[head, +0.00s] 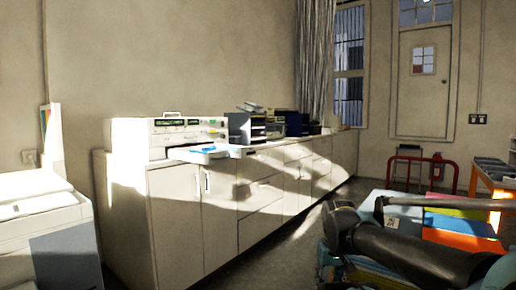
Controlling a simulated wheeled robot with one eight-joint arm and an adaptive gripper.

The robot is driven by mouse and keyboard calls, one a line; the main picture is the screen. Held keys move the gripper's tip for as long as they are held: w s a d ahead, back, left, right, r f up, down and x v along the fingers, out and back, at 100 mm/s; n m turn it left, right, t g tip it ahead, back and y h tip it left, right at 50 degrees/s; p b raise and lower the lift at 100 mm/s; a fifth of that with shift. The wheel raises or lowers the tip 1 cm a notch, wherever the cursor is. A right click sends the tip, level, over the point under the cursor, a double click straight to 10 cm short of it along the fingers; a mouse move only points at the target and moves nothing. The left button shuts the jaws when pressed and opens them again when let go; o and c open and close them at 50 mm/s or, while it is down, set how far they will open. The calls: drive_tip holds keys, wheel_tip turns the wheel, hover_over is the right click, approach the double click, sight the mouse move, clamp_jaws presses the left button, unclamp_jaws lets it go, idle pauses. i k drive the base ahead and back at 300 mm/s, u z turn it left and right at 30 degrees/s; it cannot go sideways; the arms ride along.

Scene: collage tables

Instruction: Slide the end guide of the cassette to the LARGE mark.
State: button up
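A pale machine (172,136) with a dark display and buttons stands on the long cabinet by the wall. A light tray (232,152) juts out low from its front, over the cabinet's front edge, with something blue on it; it looks like the cassette. Its end guide and the LARGE mark are too small to make out. My dark arm (395,250) lies across the lower right, well away from the tray. I cannot make out my gripper or its fingers in this view.
A white cabinet-like machine (40,225) stands at the near left. Dark file trays (246,128) sit right of the pale machine. Coloured sheets or boxes (460,226) lie behind my arm, and a red rail (447,163) stands beyond. Grey floor (265,258) is clear before the cabinet.

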sight(212, 147)
drive_tip(key=u, duration=0.15)
drive_tip(key=i, duration=1.35)
drive_tip(key=u, duration=0.7)
